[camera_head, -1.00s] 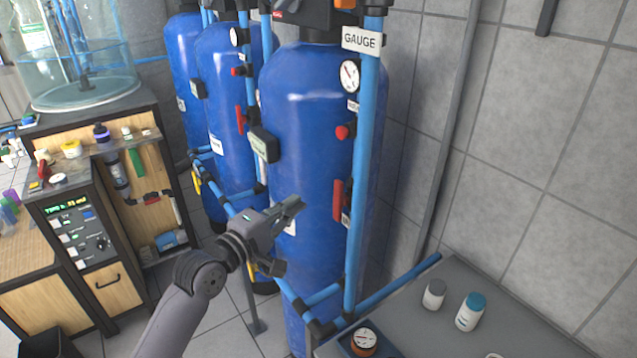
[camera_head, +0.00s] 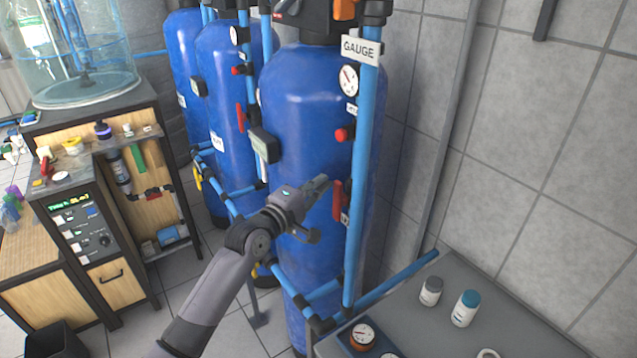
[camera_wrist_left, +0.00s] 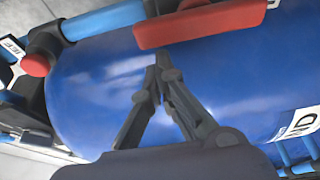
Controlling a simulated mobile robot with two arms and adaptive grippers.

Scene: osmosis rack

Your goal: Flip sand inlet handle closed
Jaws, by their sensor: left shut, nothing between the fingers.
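A red lever handle (camera_head: 338,195) sits on the vertical blue pipe in front of the nearest blue tank (camera_head: 300,130). The handle lies roughly along the pipe. In the left wrist view the red handle (camera_wrist_left: 200,22) is at the top, next to the fingertips. My left gripper (camera_head: 322,184) is shut and empty, just left of the handle. In the wrist view its fingertips (camera_wrist_left: 163,62) meet close below the handle's edge; whether they touch it I cannot tell. The tank's label is partly cut off there. My right gripper is out of view.
A red knob (camera_head: 344,135) and a gauge (camera_head: 348,80) are higher on the pipe. A grey controller box (camera_head: 264,144) is left of it. A grey table (camera_head: 420,325) with bottles stands at lower right. More tanks stand behind.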

